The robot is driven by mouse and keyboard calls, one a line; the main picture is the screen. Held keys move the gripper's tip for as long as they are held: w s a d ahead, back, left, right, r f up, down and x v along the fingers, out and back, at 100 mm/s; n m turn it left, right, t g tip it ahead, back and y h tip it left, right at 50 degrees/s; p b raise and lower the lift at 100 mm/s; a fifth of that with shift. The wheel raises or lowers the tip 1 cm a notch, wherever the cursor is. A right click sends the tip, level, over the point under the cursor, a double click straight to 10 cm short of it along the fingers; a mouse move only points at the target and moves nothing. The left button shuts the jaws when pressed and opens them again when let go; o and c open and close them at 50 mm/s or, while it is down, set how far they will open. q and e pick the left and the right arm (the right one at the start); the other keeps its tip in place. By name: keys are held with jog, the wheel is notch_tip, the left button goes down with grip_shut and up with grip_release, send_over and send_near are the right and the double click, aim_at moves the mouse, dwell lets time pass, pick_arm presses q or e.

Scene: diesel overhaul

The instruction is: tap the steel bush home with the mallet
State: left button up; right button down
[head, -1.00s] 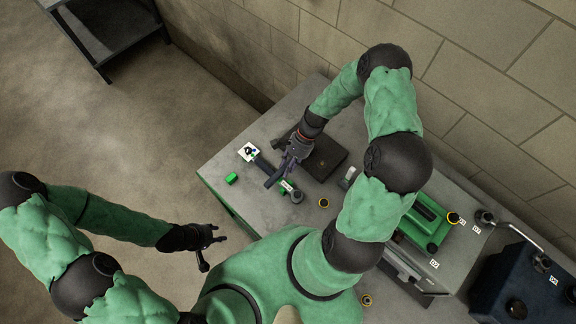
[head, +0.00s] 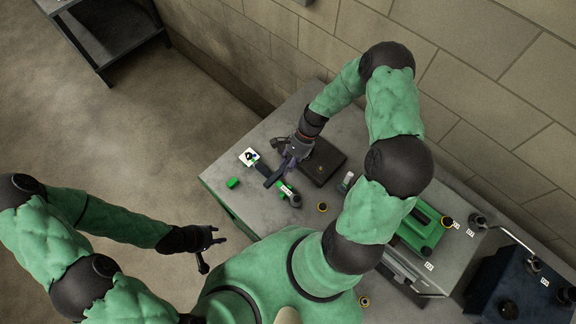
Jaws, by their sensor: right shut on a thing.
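My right gripper (head: 291,156) is over the grey bench, seen from above. It is shut on a dark tool that looks like the mallet (head: 272,180), whose dark end reaches down and left over a dark bar-like part on the bench. Beside that end are a green piece with a white marker (head: 285,189) and a grey round part (head: 296,201). I cannot make out the steel bush for sure; the gripper and tool may hide it. My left gripper (head: 217,240) is off the bench at lower left, its fingers apart and empty.
A dark flat block (head: 323,162) lies just right of the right gripper. A green-topped machine (head: 419,228) stands at right. The wall runs behind the bench.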

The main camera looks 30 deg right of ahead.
notch_tip(320, 180, down, 6)
jog(key=b, duration=0.4)
jog(key=shift+r, duration=0.15)
jog(key=shift+s+a+b, duration=0.1)
jog(key=shift+s+b, duration=0.05)
jog(key=shift+b, duration=0.25)
jog(key=shift+s+a+r, duration=0.1)
jog(key=shift+s+a, duration=0.1)
jog(key=shift+w+d, duration=0.1)
jog(key=r+p, duration=0.3)
jog(key=r, duration=0.1)
jog(key=r+p, duration=0.2)
jog(key=r, duration=0.1)
jog(key=shift+w+d+p, duration=0.2)
jog(key=shift+w+p, duration=0.05)
jog(key=shift+p, duration=0.05)
jog(key=shift+f, duration=0.1)
